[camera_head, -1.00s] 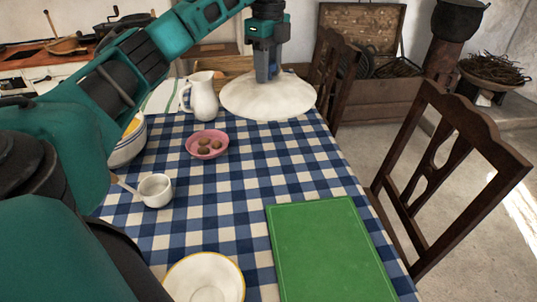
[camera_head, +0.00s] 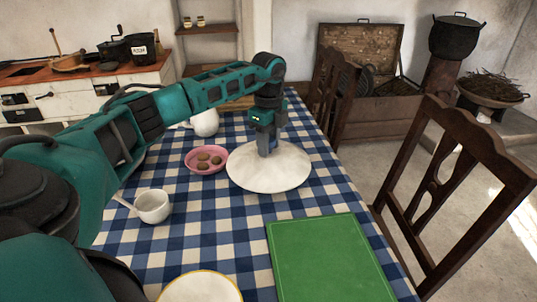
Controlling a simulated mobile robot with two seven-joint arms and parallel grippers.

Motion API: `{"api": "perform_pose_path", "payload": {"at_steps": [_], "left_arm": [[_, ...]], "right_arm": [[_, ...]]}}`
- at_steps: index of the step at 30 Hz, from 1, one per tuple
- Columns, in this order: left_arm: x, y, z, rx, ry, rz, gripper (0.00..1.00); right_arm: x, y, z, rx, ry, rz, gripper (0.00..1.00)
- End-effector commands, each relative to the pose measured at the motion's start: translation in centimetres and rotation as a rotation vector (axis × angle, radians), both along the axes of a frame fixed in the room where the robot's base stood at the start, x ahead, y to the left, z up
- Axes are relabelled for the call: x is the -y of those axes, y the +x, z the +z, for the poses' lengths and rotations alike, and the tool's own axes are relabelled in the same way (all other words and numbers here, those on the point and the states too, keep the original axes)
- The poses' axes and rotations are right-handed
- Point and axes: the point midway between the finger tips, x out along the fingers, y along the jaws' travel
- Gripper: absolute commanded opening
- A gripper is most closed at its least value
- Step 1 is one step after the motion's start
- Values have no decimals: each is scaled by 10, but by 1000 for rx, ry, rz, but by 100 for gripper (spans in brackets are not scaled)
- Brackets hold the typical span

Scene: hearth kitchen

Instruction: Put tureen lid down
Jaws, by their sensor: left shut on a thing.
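The white tureen lid (camera_head: 267,175) is a wide shallow dome, over the checked tablecloth (camera_head: 205,236) near the middle of the table. My left gripper (camera_head: 264,151) points down and is shut on the top of the lid; the fingers hide its knob. The lid looks level and very low over the cloth; I cannot tell whether its rim touches. My right gripper is not in view.
A pink bowl (camera_head: 206,159) with several brown items sits just left of the lid. A white cup (camera_head: 153,206), a white pitcher (camera_head: 205,123), a plate (camera_head: 201,288) and a green book (camera_head: 328,258) are around it. Dark wooden chairs (camera_head: 446,185) line the right side.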

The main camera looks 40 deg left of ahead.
Motion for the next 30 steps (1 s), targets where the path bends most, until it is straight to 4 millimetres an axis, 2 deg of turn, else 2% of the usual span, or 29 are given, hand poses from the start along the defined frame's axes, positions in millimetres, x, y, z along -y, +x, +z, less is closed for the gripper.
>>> {"api": "perform_pose_path", "payload": {"at_steps": [6,17,18,25,30], "left_arm": [[0,0,-33,-1,0,0,0],[0,0,-37,0,0,0,0],[0,0,-38,-1,1,-1,41],[0,0,-37,-1,1,-1,63],[0,0,-37,-1,1,0,65]], "right_arm": [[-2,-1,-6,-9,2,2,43],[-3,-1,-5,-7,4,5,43],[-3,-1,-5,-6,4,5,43],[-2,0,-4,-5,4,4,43],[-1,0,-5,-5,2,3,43]]}}
